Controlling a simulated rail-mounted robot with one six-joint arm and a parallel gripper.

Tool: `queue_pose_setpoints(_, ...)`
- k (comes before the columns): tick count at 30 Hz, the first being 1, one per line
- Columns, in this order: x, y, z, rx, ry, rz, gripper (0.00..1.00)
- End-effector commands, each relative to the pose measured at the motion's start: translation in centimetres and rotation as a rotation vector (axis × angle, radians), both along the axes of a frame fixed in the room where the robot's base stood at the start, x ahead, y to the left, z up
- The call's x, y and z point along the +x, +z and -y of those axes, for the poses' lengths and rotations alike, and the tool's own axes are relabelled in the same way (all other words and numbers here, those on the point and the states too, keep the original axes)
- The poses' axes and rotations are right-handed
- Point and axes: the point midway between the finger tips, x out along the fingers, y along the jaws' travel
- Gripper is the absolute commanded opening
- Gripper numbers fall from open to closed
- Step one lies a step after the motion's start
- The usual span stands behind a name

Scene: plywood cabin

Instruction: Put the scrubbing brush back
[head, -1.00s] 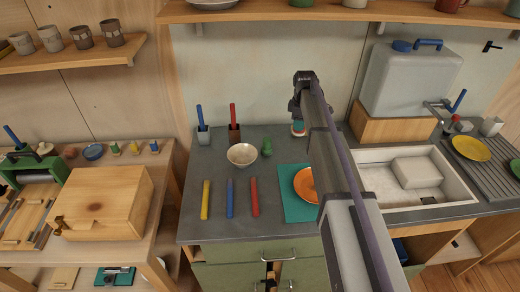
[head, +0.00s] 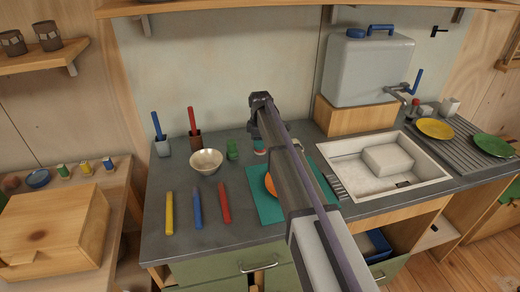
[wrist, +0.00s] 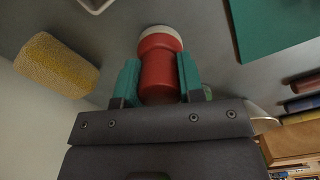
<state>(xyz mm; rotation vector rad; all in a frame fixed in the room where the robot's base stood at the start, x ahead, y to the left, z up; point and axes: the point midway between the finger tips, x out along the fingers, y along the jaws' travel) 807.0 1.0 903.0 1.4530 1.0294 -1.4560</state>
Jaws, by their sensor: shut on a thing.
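My gripper (wrist: 160,82) has its teal fingers closed on both sides of a red, waisted piece with a pale rim at its far end; this looks like the scrubbing brush (wrist: 160,62). The gripper (head: 260,141) is low over the grey counter, just right of a small green object (head: 232,149) and behind the teal mat (head: 262,206). In the head view only a small red and white bit of the brush shows below the fingers. I cannot tell whether its pale end touches the counter.
A yellow, rough-textured cylinder (wrist: 55,65) lies beside the gripper in the wrist view. A bowl (head: 206,161) and red, blue and yellow sticks (head: 197,208) are to the left. The sink (head: 345,160) and a jug on a wooden block (head: 350,118) are to the right. My arm hides part of the mat and orange plate.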

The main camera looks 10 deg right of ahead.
Motion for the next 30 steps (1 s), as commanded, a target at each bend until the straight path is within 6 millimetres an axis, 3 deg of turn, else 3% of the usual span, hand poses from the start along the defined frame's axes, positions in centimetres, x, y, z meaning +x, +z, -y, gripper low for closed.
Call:
queue_pose_setpoints(8,0.0,-0.2,0.0,0.000,0.000,0.000,0.16)
queue_pose_setpoints(9,0.0,-0.2,0.0,0.000,0.000,0.000,0.36)
queue_pose_setpoints(17,0.0,0.0,0.0,0.000,0.000,0.000,0.61)
queue_pose_setpoints(25,0.0,0.2,0.0,0.000,0.000,0.000,0.61)
queue_pose_setpoints(30,0.0,2.6,0.0,0.000,0.000,0.000,0.61)
